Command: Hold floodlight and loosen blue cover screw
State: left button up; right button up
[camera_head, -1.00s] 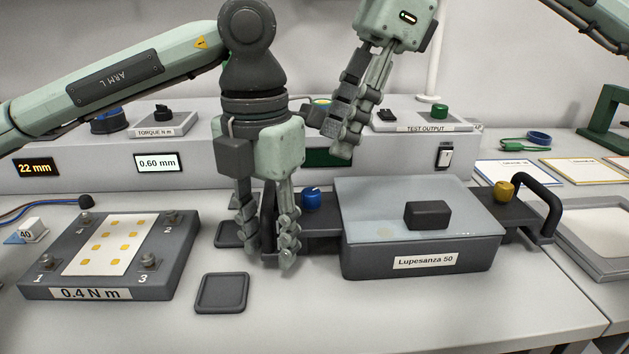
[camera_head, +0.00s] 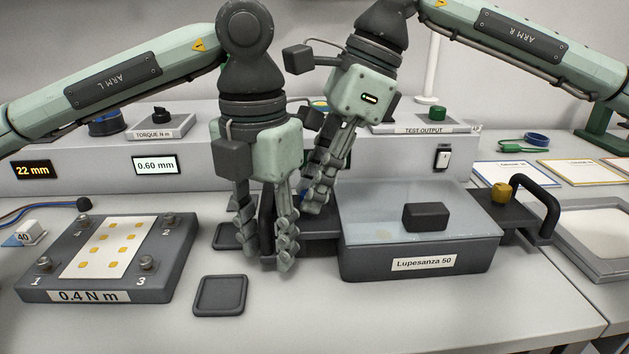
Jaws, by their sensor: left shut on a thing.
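The floodlight (camera_head: 420,264) is a dark grey box labelled Lupesanza 50, with a clear top, a black block on it and side brackets. My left gripper (camera_head: 266,253) is shut on the floodlight's left handle, which its fingers partly hide. My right gripper (camera_head: 314,205) points down at the left bracket, right beside my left gripper. A yellow screw (camera_head: 501,193) stands on the right bracket, near the black right handle (camera_head: 541,192).
A torque plate (camera_head: 95,290) marked 0.4 N m lies at the left with screws at its corners. Two small dark trays, one in front (camera_head: 220,295), lie between it and the floodlight. An instrument console (camera_head: 60,150) runs behind. The front table strip is clear.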

grip_shut()
jog(key=shift+n, duration=0.3)
jog(key=n, duration=0.2)
jog(key=n+g, duration=0.1)
jog(key=shift+w+a+n+g+h, duration=0.1)
jog(key=shift+w+n+g+h, duration=0.05)
jog(key=shift+n+g+h, duration=0.2)
jog(key=n, duration=0.2)
jog(key=n+g+h, duration=0.1)
jog(key=n, duration=0.2)
jog(key=shift+w+a+n+g, duration=0.1)
jog(key=shift+n+g, duration=0.15)
jog(key=n+h, duration=0.1)
jog(key=n, duration=0.1)
jog(key=n+h, duration=0.1)
jog(key=n, duration=0.1)
jog(key=shift+a+g, duration=0.1)
jog(key=shift+g, duration=0.2)
jog(key=n+h, duration=0.1)
jog(key=n, duration=0.2)
jog(key=n+h, duration=0.1)
jog(key=n, duration=0.2)
jog(key=shift+a, duration=0.15)
